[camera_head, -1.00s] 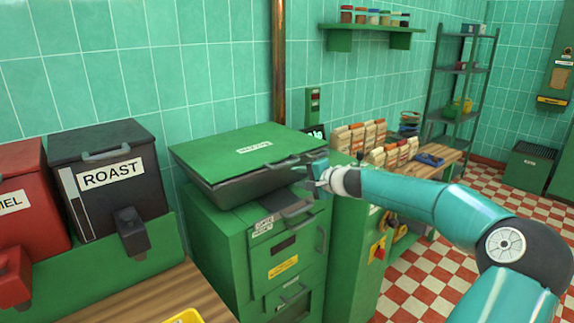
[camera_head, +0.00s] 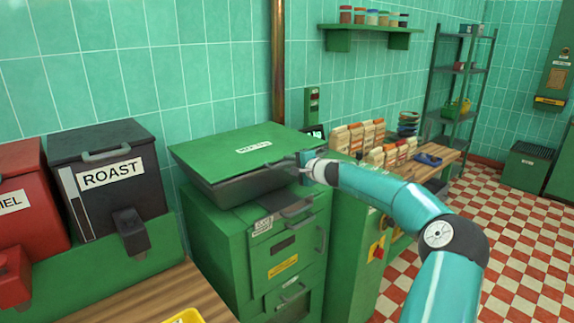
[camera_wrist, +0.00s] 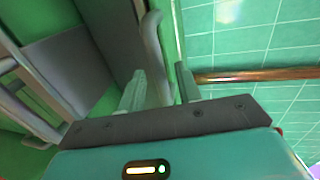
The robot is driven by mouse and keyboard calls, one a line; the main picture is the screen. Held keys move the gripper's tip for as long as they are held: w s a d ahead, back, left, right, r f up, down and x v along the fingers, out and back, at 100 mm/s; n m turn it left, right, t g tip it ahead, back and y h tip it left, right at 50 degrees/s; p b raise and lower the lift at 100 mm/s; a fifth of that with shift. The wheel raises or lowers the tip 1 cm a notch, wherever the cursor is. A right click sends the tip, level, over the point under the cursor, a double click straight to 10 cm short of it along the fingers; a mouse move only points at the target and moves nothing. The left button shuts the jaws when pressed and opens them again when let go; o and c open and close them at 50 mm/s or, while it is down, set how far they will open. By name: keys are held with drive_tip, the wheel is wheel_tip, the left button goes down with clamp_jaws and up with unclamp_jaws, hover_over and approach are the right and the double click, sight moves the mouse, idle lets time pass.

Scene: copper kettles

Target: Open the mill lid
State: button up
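The mill is a green cabinet (camera_head: 245,247) with a flat lid (camera_head: 225,152) on top, green above with dark grey sides and a white label. The lid looks down, lying nearly level. My gripper (camera_head: 292,167) is at the lid's front right edge, its fingertips small and partly lost against the dark side. In the wrist view my two fingers (camera_wrist: 162,84) stand apart. A grey bar handle (camera_wrist: 153,40) shows just beyond them, reaching toward the gap. I cannot tell whether they touch it.
A black ROAST bin (camera_head: 110,185) and a red bin (camera_head: 28,215) stand left of the mill. A copper pipe (camera_head: 278,60) rises behind it. A wall shelf (camera_head: 370,38) with jars hangs above. A wooden bench (camera_head: 440,160) is to the right, with open checkered floor beyond.

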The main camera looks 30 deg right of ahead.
drive_tip(key=shift+x, duration=1)
drive_tip(key=shift+c, duration=0.2)
clamp_jaws()
drive_tip(key=shift+r, duration=0.1)
